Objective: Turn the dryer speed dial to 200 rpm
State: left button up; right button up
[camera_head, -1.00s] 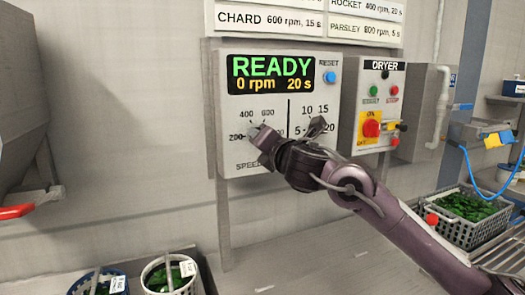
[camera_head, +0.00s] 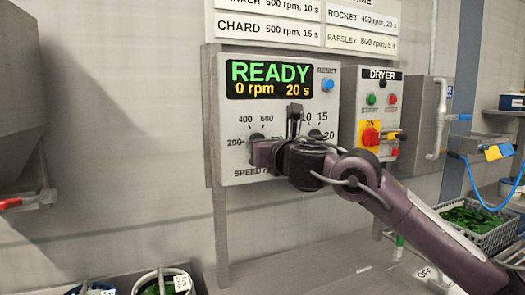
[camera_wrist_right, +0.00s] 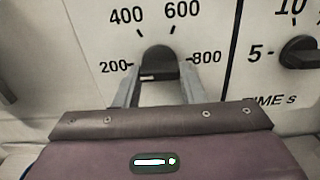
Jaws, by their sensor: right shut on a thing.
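The speed dial (camera_wrist_right: 160,61) is a dark round knob on the white dryer panel, ringed by the marks 200, 400, 600 and 800. My right gripper (camera_wrist_right: 158,82) is shut on it, one finger at its left and one at its right. A short white mark shows at the dial's lower edge; I cannot tell for certain which number the dial points to. In the head view my right gripper (camera_head: 258,151) covers much of the dial. The display (camera_head: 269,79) reads READY, 0 rpm, 20 s. My left gripper is not in view.
The time dial (camera_wrist_right: 299,53) is close on the right. A blue reset button (camera_head: 327,85) is beside the display. The dryer switch box (camera_head: 377,115) has green and red buttons and a red knob on yellow.

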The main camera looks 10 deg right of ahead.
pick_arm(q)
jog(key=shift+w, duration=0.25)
pick_arm(e)
jog(key=shift+a+f+n, duration=0.1)
jog(key=shift+f+n, duration=0.2)
jog(key=shift+f, duration=0.1)
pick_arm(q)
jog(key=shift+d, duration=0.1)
pick_arm(e)
jog(key=o, duration=0.6)
jog(key=shift+c, duration=0.2)
jog(key=o, duration=0.4)
jog(key=shift+r, duration=0.25)
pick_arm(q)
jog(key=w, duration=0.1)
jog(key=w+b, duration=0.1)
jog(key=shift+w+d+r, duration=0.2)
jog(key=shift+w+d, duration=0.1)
pick_arm(e)
jog(key=s, duration=0.2)
jog(key=s+d, duration=0.1)
jog(key=s, duration=0.4)
jog(key=shift+s+d, duration=0.35)
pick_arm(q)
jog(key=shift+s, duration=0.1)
